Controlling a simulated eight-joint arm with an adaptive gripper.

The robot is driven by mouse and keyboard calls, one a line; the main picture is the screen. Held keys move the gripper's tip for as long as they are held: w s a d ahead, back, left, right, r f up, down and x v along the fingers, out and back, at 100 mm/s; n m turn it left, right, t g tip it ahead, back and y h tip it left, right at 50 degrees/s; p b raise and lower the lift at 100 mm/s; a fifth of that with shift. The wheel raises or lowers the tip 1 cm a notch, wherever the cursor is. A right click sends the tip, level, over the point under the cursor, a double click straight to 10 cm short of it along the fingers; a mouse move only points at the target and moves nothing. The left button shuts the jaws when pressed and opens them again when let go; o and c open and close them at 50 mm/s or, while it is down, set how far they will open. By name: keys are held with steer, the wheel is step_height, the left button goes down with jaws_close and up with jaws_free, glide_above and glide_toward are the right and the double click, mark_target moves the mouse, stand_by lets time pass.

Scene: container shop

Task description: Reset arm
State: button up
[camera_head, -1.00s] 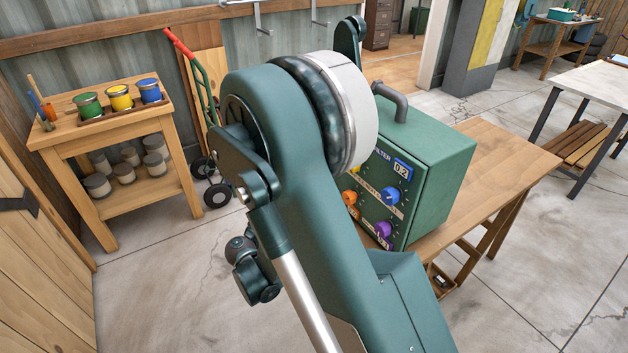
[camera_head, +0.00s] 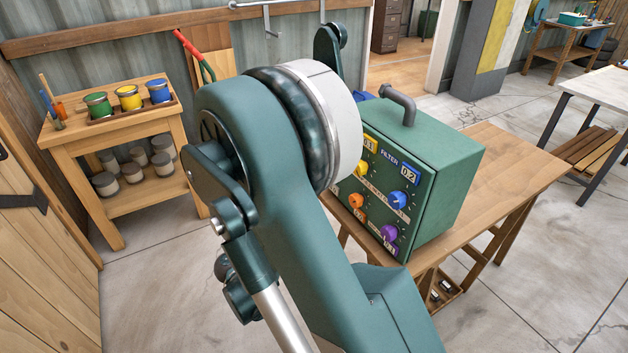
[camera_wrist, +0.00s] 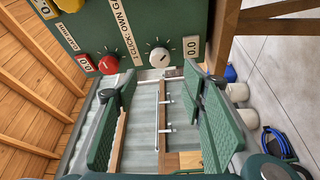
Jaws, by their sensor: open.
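My gripper (camera_wrist: 158,84) shows in the wrist view, its two ribbed green fingers apart with nothing held between them. A green filter box (camera_head: 440,165) with a dark handle stands on a wooden table in the head view. Its front has yellow, blue, orange and purple knobs; my arm hides part of its left side. In the wrist view, the box's panel (camera_wrist: 92,22) is at the top, just beyond the fingertips, with a red knob (camera_wrist: 109,64) and a white knob (camera_wrist: 160,57). My gripper is hidden in the head view.
The wooden table (camera_head: 500,155) under the box has free top to the right. A wooden stand (camera_head: 78,139) at left bears green, yellow and blue paint pots, with grey jars below. A red-handled hand truck (camera_head: 194,52) leans at the back wall.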

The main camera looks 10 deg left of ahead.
steer(key=shift+d, duration=0.1)
steer(key=s+d+m+g+y+p, duration=0.2)
steer(key=s+d+g, duration=0.2)
steer(key=s+d, duration=0.5)
steer(key=s+d+r+m+g+y+p, duration=0.15)
steer(key=s+d+g, duration=0.3)
steer(key=d, duration=0.75)
steer(key=s+d+f+m+g+y+p, duration=0.1)
steer(key=s+d+m+g+y, duration=0.2)
steer(key=s+d, duration=0.6)
steer(key=s+d+r+m, duration=0.1)
steer(key=d+r+m, duration=0.1)
steer(key=d+r, duration=0.5)
steer(key=s+d+r+m+t+b, duration=0.1)
steer(key=s+d+r+m, duration=0.1)
steer(key=d+r, duration=0.5)
steer(key=shift+s+r+m+y, duration=0.15)
steer(key=shift+s+m+y, duration=0.1)
steer(key=shift+m+y, duration=0.2)
stand_by(1.8)
